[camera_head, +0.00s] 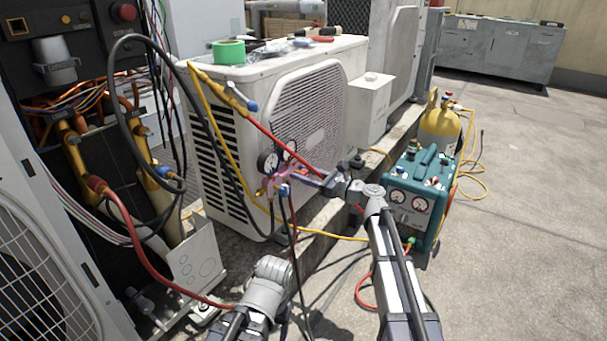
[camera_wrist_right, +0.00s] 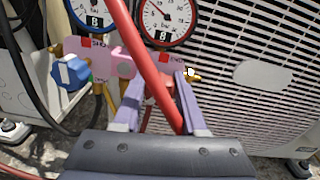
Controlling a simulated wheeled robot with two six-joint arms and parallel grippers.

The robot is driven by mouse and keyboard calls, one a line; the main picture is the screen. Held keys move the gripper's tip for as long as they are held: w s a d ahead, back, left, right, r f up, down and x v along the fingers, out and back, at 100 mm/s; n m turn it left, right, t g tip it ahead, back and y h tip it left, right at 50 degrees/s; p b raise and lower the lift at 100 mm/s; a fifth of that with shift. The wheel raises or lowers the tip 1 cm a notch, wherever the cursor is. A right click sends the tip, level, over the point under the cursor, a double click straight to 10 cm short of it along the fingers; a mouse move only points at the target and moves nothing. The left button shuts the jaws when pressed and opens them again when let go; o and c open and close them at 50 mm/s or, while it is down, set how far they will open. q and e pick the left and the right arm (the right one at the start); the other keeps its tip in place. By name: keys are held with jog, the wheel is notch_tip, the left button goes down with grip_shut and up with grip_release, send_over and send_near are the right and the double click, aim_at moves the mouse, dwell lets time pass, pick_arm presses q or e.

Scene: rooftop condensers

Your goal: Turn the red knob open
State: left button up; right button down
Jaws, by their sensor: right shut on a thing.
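The pink gauge manifold (camera_wrist_right: 100,64) hangs in front of the white condenser, with a blue-rimmed and a red-rimmed gauge above it. In the head view its gauges (camera_head: 268,162) show just beyond my right gripper (camera_head: 300,174). In the right wrist view my right gripper (camera_wrist_right: 158,86) has its fingers closed around the red knob (camera_wrist_right: 151,92), below the red-rimmed gauge (camera_wrist_right: 168,20). A red hose (camera_wrist_right: 142,55) crosses in front and hides much of the knob. The blue knob (camera_wrist_right: 70,73) sits at the manifold's left. My left arm shows low in the head view, its fingers out of sight.
A teal recovery machine (camera_head: 420,180) stands right of my right arm, with a yellow cylinder (camera_head: 440,122) behind it. Hoses hang around the manifold. The roof floor at right is clear.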

jog(key=n, duration=0.6)
jog(key=shift+n, duration=0.3)
dwell(0.5)
jog(key=shift+c, duration=2.3)
grip_release()
jog(key=v, duration=0.8)
jog(key=shift+a, duration=0.1)
